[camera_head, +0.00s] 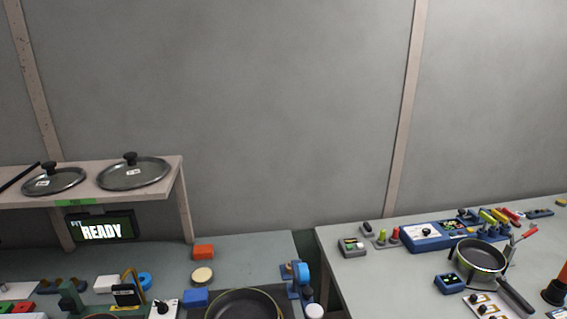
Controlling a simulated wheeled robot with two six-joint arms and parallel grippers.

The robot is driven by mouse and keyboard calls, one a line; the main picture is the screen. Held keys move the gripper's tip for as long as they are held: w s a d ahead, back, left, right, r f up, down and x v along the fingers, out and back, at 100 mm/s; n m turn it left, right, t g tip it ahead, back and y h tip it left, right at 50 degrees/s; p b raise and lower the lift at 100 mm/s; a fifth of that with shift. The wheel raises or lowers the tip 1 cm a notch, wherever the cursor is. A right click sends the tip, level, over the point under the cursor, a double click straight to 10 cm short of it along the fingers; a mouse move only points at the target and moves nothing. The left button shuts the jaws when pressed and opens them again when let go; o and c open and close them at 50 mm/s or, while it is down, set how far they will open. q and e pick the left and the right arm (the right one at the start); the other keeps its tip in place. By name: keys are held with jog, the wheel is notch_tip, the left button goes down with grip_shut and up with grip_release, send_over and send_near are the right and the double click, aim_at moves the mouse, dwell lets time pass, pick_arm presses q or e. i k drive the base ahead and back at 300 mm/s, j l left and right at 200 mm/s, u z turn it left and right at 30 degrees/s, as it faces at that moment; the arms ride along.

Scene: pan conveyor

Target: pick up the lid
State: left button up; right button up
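Two round lids with dark knobs and small white labels rest on the raised shelf (90,197) at the left in the head view. The larger lid (148,177) is near the shelf's right end. The smaller lid (66,183) lies to its left. Which of the two the task means cannot be told. Neither of my grippers is in view.
A sign reading READY (102,228) hangs under the shelf. Below, the left table (235,265) holds a pan (244,305), an orange block (204,252) and a blue block (195,298). The right table (380,282) bears a pot (481,257) and devices. A gap separates the tables.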

aim_at(53, 180)
jog(key=j+u, duration=0.1)
jog(key=u, duration=0.85)
jog(key=i+u, duration=0.15)
jog(key=u, duration=0.35)
